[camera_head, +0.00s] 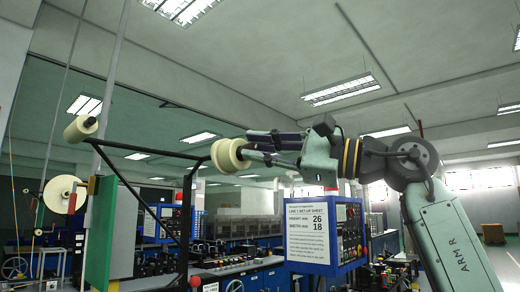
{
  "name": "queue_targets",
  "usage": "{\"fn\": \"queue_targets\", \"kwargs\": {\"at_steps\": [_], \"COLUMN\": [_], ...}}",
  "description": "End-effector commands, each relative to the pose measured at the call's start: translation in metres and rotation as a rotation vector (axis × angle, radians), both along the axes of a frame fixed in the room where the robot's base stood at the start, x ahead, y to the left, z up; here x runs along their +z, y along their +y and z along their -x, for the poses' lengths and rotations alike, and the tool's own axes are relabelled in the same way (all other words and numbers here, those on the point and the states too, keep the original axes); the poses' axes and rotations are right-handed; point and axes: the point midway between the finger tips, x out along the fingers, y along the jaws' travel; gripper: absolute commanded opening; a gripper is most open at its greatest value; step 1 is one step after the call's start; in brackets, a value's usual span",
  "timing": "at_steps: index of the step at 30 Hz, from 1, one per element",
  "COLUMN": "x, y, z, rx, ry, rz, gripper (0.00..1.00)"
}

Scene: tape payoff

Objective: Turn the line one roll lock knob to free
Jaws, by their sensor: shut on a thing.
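A cream tape roll (226,155) sits at the right end of a black bar on a raised frame. My gripper (251,149) reaches in from the right, with its fingers pointing left at the roll's right face. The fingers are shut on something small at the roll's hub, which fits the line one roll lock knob. The knob is mostly hidden by the fingers and the roll, so its turn position cannot be told. A second cream roll (80,128) sits at the bar's left end.
The black frame (150,150) stands left of my gripper beside a green panel (101,230). A blue control box (325,232) with a "Line 1 set-up sheet" reading 26 and 18 stands below my arm. A cream reel (62,195) is at far left. Machinery fills the background.

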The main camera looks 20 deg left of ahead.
Motion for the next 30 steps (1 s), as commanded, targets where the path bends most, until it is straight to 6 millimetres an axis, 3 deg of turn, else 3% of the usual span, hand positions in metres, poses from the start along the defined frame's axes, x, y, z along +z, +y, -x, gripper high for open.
{"fn": "queue_targets", "kwargs": {"at_steps": [15, 30], "x": [0.0038, 0.004], "y": [-0.0004, -0.0001], "z": [-0.0005, -0.0005], "rx": [-0.002, -0.002], "ry": [-0.433, -0.635], "rz": [0.155, 0.228], "gripper": [0.0, 0.0]}}
